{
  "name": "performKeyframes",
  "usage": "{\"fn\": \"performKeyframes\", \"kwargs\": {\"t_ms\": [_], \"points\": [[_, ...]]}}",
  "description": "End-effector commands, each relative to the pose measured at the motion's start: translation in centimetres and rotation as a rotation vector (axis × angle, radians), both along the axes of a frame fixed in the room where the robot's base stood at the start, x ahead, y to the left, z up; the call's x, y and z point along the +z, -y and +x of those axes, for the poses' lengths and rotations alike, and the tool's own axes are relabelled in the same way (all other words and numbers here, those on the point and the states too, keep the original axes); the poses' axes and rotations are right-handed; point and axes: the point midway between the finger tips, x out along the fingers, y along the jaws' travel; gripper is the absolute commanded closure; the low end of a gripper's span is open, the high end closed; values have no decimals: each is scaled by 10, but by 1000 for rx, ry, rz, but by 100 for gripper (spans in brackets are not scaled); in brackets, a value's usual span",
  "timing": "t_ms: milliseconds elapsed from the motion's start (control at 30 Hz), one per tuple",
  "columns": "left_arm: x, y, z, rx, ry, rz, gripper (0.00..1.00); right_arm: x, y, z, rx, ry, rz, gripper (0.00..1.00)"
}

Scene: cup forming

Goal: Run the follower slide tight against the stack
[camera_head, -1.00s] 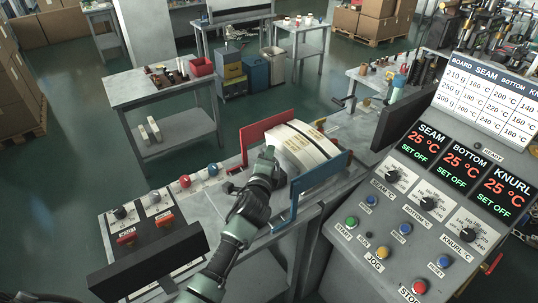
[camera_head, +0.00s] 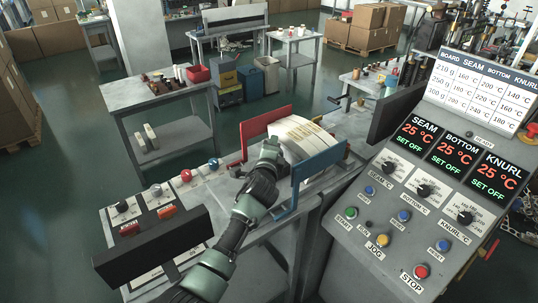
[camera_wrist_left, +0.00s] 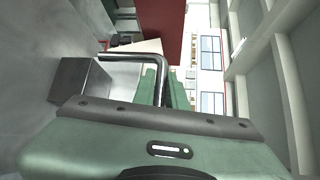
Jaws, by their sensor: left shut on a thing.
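The stack of pale, curved sheets (camera_head: 298,137) stands on the machine bed between a red plate (camera_head: 266,122) and a blue plate (camera_head: 319,160). My left gripper (camera_head: 271,150) is at the stack's near left side, in front of the red plate. In the left wrist view its green fingers (camera_wrist_left: 162,88) are shut on a bent dark handle (camera_wrist_left: 160,57), which I take for the follower slide's. A grey metal block (camera_wrist_left: 80,83) sits beside the handle. My gripper hides the slide in the head view, so I cannot tell any gap to the stack. My right gripper is not in view.
A control panel (camera_head: 392,228) with knobs, buttons and displays stands at the right. A dark box-shaped bar (camera_head: 150,250) lies in front of the small switch panel at the left. Red and blue knobs (camera_head: 200,170) stand left of my gripper. A side table (camera_head: 155,90) stands behind.

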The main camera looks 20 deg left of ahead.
Motion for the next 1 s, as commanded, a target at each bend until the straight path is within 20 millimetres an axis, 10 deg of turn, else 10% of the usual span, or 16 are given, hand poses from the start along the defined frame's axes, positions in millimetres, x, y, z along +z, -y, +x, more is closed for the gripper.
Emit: {"fn": "performKeyframes", "kwargs": {"t_ms": [233, 267, 667, 1000], "points": [[5, 1, 1, -2, 8, -1, 100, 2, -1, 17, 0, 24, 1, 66], [5, 1, 1, -2, 8, -2, 79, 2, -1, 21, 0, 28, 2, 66], [3, 1, -4, -1, 5, -2, 78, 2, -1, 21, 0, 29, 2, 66], [8, 7, -51, -3, 6, -3, 78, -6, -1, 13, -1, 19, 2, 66]]}}
